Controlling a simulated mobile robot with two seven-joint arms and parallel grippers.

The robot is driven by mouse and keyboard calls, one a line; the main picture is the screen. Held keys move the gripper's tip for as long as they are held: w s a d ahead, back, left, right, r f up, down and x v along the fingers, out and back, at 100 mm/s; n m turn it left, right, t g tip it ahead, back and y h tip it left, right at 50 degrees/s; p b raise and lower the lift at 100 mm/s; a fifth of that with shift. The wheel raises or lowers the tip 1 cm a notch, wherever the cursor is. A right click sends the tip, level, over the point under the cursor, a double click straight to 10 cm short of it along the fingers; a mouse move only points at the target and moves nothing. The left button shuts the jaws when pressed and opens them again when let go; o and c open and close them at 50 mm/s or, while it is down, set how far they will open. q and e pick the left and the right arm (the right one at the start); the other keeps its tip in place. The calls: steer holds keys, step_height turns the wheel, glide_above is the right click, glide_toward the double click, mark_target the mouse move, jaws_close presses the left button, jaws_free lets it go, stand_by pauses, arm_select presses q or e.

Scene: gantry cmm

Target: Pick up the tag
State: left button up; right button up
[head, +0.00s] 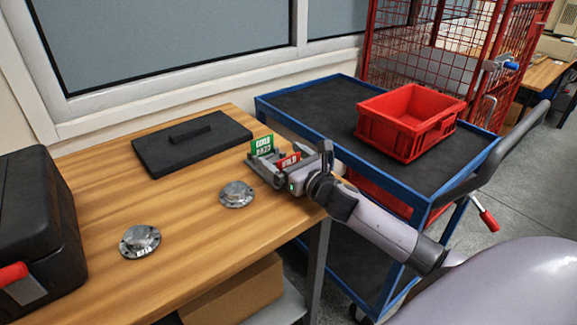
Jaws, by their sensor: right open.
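Two small tags stand upright near the right edge of the wooden table. One is a green tag (262,147) with white lettering; the other is a red tag (288,161) with white lettering. My right gripper (262,171) reaches in from the right, low over the table at the tags. Its jaws are open. The red tag shows close against the gripper, and the green one is just past its fingertips. The lower parts of the tags are partly hidden, and I cannot tell whether a finger touches either. My left gripper is out of view.
Two round metal flanges (140,241) lie on the table (205,270). A black plate with a handle (191,145) lies at the back, and a black case (38,235) stands at the left. A blue cart (320,103) carrying a red bin (409,122) stands right of the table.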

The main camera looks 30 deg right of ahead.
steer(key=c, duration=0.9)
steer(key=shift+c, duration=0.2)
